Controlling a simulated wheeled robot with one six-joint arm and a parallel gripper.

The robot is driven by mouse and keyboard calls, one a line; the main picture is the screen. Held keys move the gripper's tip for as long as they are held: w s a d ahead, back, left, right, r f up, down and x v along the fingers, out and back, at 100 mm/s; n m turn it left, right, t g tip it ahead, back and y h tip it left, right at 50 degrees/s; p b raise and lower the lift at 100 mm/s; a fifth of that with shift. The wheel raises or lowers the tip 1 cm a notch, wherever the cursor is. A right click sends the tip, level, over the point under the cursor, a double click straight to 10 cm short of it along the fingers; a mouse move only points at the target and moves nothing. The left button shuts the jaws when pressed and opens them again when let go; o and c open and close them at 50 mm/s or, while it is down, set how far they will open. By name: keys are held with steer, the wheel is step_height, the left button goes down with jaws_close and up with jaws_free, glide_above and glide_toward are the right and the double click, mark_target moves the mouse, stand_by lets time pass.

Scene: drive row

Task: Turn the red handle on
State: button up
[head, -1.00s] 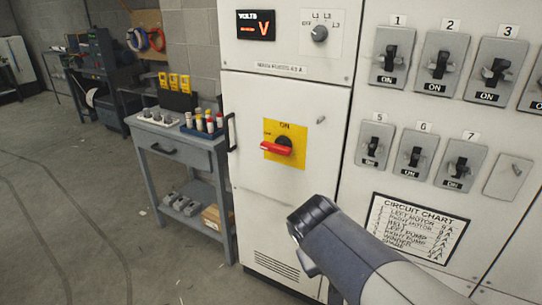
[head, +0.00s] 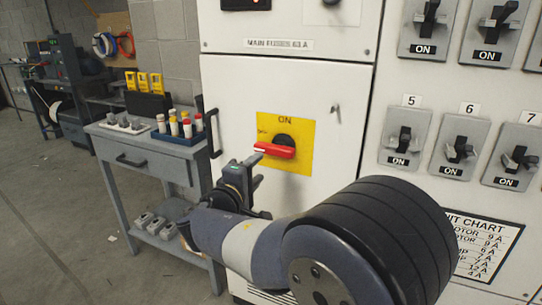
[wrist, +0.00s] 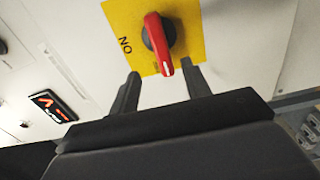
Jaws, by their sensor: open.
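The red handle (head: 275,150) sits on a black hub on a yellow plate (head: 302,160) on the cabinet's white door. It points left, roughly level, toward a small label I cannot read; the word ON is above the hub. The handle also shows in the wrist view (wrist: 158,43), where its free end points down toward my gripper (wrist: 164,78). My gripper is open and empty, one finger on each side of the handle's tip in that view. In the head view, my gripper (head: 250,174) is just below and left of the handle. I cannot tell whether it touches.
A grey workbench (head: 165,147) with bottles and yellow meters stands left of the cabinet. The door's black pull (head: 212,133) sticks out left of the plate. Numbered breaker switches (head: 460,150) are on the right panel. Open floor lies at the left.

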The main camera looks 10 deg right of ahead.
mark_target(274, 153)
steer(key=x, duration=1)
steer(key=shift+s, duration=0.1)
steer(key=shift+c, duration=0.5)
jaws_close()
